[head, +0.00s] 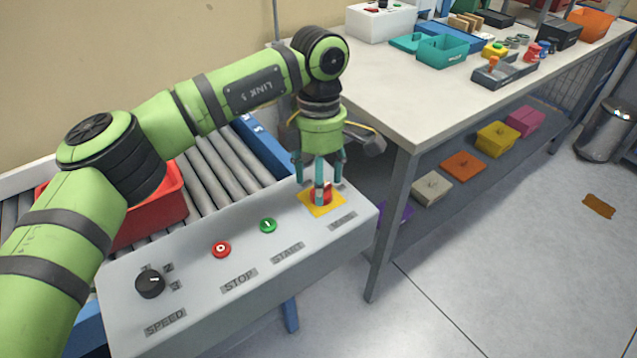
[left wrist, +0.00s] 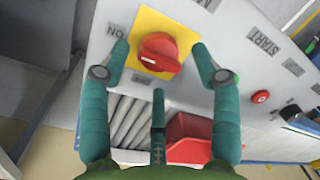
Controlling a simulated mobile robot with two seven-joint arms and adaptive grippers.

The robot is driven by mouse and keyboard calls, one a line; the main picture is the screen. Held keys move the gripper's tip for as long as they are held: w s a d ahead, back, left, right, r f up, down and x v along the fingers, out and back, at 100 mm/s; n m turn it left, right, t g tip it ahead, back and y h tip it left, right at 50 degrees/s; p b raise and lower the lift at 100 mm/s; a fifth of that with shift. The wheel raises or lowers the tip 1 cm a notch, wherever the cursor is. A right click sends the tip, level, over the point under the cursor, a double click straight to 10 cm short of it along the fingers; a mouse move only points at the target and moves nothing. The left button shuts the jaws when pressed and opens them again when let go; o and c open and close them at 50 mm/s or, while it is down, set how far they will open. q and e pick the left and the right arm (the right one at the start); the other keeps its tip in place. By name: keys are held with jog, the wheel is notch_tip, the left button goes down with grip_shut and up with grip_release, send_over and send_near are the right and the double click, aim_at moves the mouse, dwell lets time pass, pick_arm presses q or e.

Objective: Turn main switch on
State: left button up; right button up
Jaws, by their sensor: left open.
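The main switch is a red rotary knob (head: 322,192) on a yellow plate (head: 333,208) at the right end of the grey control panel (head: 190,312). In the left wrist view the red knob (left wrist: 160,54) sits on the yellow plate (left wrist: 150,22), with an ON label (left wrist: 115,31) beside it. My left gripper (head: 320,188) points down over the switch. Its fingers are open and spread around the knob; in the left wrist view the gripper (left wrist: 160,58) shows two fingertips on either side and a third below. I cannot tell whether they touch it. My right gripper is not in view.
The panel also has a green start button (head: 268,226), a red stop button (head: 221,250) and a black speed dial (head: 150,284). A red crate (head: 160,212) sits on the roller conveyor (head: 205,180) behind. A workbench (head: 395,95) with boxes stands to the right.

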pick_arm(q)
notch_tip(320, 180, up, 10)
jog(key=w, duration=0.1)
jog(key=shift+r, duration=0.2)
